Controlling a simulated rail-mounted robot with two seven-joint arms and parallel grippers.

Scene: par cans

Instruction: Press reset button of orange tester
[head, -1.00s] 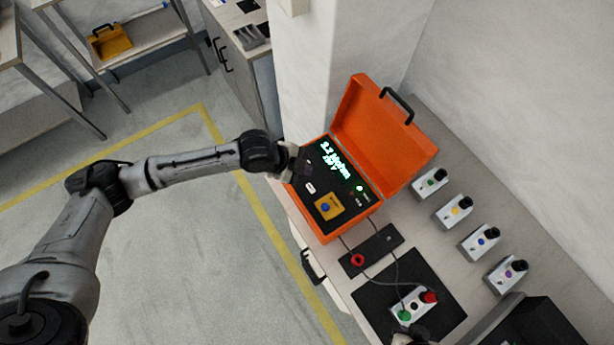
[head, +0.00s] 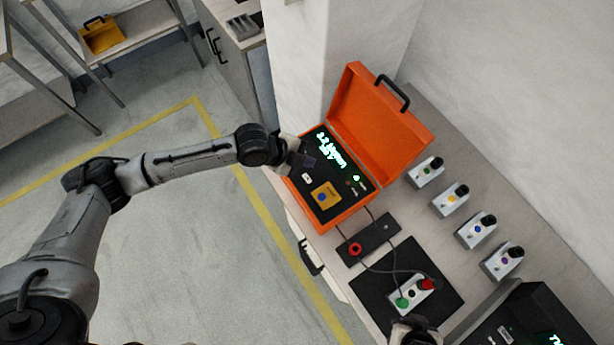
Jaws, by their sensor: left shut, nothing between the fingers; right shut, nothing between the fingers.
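The orange tester (head: 376,120) stands open on the bench, its lid raised. Its dark panel has a lit text display (head: 330,147), a small white button (head: 306,177), a yellow square with a blue button (head: 322,197) and a green light (head: 356,177). Labels are too small to read, so I cannot tell which button is reset. My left gripper (head: 308,161) is shut and empty over the panel's left part, near the white button; contact cannot be told. My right gripper (head: 410,324) is shut at the bottom edge, close to the green clip (head: 402,303), partly cut off.
A grey can with green and red (head: 427,284) clips lies on a black mat (head: 448,285). Cables run to a black strip with a red ring (head: 355,249). Several small units (head: 476,232) line the right. A dark case (head: 535,315) stands bottom right.

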